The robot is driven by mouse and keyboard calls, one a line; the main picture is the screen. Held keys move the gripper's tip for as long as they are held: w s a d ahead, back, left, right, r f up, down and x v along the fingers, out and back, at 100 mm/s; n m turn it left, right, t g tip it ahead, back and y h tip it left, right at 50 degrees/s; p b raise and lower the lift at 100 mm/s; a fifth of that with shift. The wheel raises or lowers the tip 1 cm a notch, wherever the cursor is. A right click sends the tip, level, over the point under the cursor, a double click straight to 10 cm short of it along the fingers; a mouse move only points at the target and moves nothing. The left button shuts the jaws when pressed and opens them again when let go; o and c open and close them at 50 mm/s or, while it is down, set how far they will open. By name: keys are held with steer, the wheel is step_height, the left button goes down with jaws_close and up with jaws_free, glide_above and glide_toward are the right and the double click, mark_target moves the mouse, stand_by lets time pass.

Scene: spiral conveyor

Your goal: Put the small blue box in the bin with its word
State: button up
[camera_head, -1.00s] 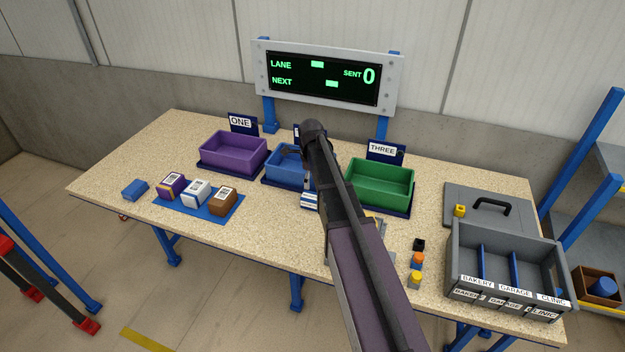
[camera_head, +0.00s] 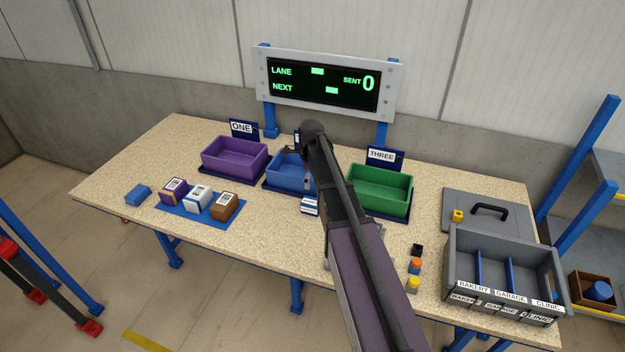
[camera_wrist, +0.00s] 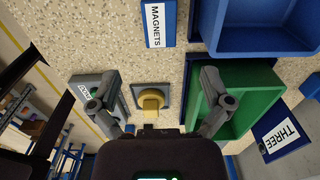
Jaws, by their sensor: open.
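A small plain blue box (camera_head: 138,195) lies at the left end of the table; no word can be read on it. A small blue-and-white box (camera_head: 310,206) lies in front of the blue bin; in the wrist view a blue box (camera_wrist: 169,26) shows a MAGNETS label. A purple bin (camera_head: 228,168) stands by sign ONE (camera_head: 241,128), a green bin (camera_head: 375,201) by sign THREE (camera_head: 382,155). Between them is a blue bin (camera_head: 283,181), its sign mostly hidden by my arm. My gripper (camera_wrist: 159,76) is open and empty, above a yellow knob (camera_wrist: 151,100).
Three small boxes stand on a blue mat (camera_head: 200,217). A grey divided tray (camera_head: 500,298) labelled BAKERY, GARAGE, CLINIC is at the right, in front of a grey handled lid (camera_head: 465,226). Several small blocks (camera_head: 416,266) lie left of the tray. A display (camera_head: 322,83) stands behind.

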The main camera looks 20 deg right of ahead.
steer(key=s+a+n, duration=0.3)
steer(key=s+n, duration=0.9)
steer(key=s+a+n, duration=0.4)
steer(key=s+n, duration=0.7)
steer(key=n, duration=0.2)
steer(key=shift+s, duration=0.35)
